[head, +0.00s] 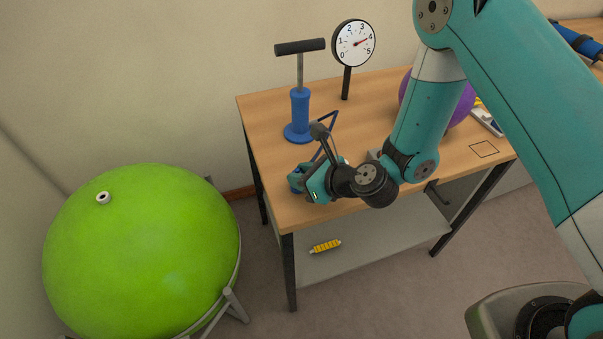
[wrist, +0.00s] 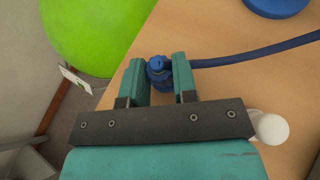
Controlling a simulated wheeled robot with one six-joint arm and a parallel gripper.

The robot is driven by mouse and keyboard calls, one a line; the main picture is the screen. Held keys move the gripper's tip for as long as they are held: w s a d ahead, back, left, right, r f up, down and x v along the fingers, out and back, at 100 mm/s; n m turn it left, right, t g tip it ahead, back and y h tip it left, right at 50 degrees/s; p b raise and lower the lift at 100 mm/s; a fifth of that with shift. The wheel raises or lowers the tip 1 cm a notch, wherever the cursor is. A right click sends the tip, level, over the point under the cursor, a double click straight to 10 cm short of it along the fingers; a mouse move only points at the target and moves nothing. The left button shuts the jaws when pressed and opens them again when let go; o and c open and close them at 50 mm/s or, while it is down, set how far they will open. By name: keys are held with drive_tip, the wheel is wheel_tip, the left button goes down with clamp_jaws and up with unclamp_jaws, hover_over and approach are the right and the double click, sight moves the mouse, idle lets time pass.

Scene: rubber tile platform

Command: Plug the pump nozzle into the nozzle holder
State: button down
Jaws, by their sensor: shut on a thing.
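My gripper (head: 308,180) is low over the front left part of the table. In the wrist view its teal fingers (wrist: 160,78) are shut on the blue pump nozzle (wrist: 158,70), which shows between them. A blue hose (wrist: 250,52) runs from the nozzle to the right. In the head view the nozzle (head: 295,179) is partly hidden by my gripper. The blue pump (head: 300,112) with its black handle stands upright on the table behind. A white rounded part (wrist: 271,129) shows beside my gripper in the wrist view; I cannot tell whether it is the nozzle holder.
A large green ball (head: 140,250) with a white-rimmed valve (head: 103,198) sits on a stand left of the table (head: 400,115). A gauge (head: 354,43) reads about 4. A purple ball (head: 462,105) is behind my arm. A yellow item (head: 325,246) lies on the lower shelf.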

drive_tip(key=shift+f, duration=0.15)
drive_tip(key=c, duration=0.8)
unclamp_jaws()
drive_tip(key=shift+d, duration=0.1)
drive_tip(key=shift+b+v, duration=1.3)
drive_tip(key=shift+v, duration=1.65)
